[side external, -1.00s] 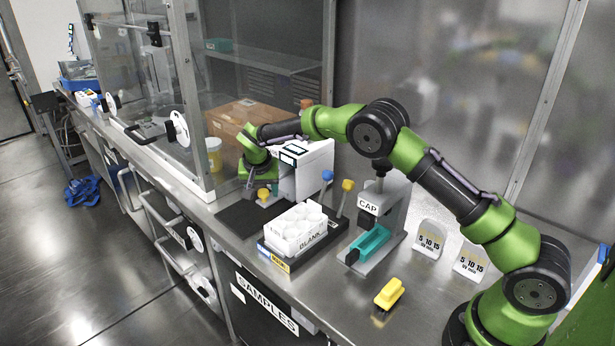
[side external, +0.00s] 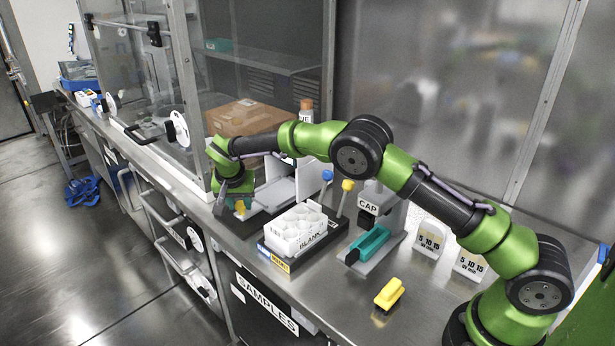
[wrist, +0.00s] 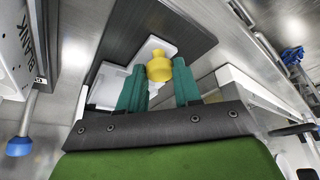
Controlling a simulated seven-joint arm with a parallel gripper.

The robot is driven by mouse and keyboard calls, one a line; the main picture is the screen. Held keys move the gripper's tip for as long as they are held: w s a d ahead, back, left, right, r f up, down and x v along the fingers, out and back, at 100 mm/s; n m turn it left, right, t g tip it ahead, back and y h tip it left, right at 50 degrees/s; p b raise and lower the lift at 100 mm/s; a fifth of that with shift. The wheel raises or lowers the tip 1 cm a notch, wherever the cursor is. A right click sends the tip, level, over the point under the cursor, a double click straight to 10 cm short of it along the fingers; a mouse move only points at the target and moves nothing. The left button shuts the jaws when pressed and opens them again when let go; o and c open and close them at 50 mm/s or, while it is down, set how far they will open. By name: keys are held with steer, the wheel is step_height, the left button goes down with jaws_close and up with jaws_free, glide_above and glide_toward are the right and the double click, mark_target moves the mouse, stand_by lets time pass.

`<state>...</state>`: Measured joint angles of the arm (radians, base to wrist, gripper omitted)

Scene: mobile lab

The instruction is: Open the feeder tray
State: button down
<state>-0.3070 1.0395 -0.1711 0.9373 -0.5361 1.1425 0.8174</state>
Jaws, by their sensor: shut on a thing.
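The feeder (side external: 312,180) is a white box on the steel bench, partly hidden behind my arm in the side view. A pale grey tray (side external: 272,194) extends from it toward the bench's front-left edge. The tray's yellow knob (side external: 240,208) is at its outer end, over a dark mat. My gripper (side external: 238,204) points down there and is shut on the knob. In the wrist view the yellow knob (wrist: 159,67) sits between the teal fingertips of my gripper (wrist: 158,78), with the white tray (wrist: 108,82) behind it.
A white rack marked BLANK (side external: 296,232) stands just right on a black base. Behind it are blue (side external: 327,175) and yellow (side external: 347,185) knobbed levers. A CAP press (side external: 375,225) and a yellow block (side external: 389,294) stand farther right. A clear enclosure panel (side external: 200,100) is close behind my gripper.

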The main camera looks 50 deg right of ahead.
steer(key=a, duration=0.7)
steer(key=shift+a, duration=0.1)
steer(key=c, duration=0.8)
jaws_free()
steer(key=v, duration=1.7)
